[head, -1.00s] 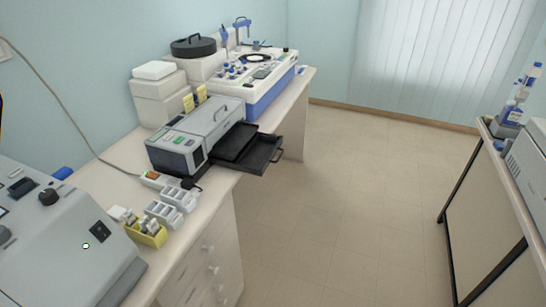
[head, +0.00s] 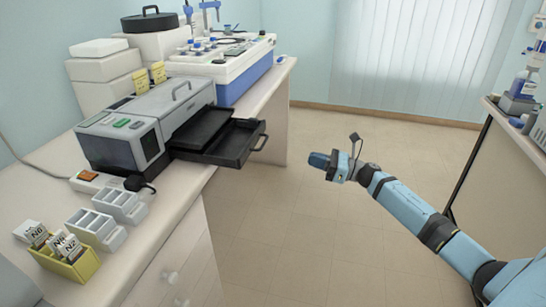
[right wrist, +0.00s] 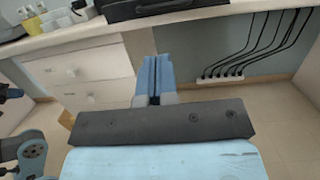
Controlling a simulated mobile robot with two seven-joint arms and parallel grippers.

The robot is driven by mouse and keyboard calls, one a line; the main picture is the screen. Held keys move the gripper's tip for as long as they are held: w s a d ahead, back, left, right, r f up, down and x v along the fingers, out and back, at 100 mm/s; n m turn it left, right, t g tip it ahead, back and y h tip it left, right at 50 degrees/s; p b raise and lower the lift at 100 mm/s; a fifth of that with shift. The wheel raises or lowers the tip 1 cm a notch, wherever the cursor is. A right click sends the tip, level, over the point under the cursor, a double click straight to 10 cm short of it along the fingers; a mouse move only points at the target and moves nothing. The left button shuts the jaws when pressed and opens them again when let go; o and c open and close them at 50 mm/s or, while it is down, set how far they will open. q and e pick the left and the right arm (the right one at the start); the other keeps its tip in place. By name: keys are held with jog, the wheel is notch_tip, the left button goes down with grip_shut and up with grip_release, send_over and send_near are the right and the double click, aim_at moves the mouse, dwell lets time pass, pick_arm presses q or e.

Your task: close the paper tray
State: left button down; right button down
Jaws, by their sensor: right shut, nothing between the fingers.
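The grey printer-like machine (head: 128,128) stands on the left bench. Its black paper tray (head: 236,141) is pulled out to the right and overhangs the bench's front edge, with a handle at its outer end. In the right wrist view the dark tray (right wrist: 150,10) shows at the top, cut off by the frame. My right gripper (head: 318,160) is in the air to the right of the tray, apart from it. Its blue fingers (right wrist: 155,76) are closed together with nothing between them, and point toward the bench below the tray.
White racks (head: 95,228) and a yellow holder with labelled boxes (head: 67,260) stand in front of the machine. A blue-and-white device (head: 240,65) stands behind it. Drawers (head: 172,275) are under the bench. The floor (head: 300,220) between the benches is clear.

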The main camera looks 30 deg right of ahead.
send_near(241, 145)
notch_tip(241, 145, up, 3)
pick_arm(q)
jog(key=shift+a+p, duration=0.1)
jog(key=shift+p, duration=0.25)
pick_arm(e)
jog(key=shift+f, duration=0.25)
jog(key=shift+s+d, duration=0.1)
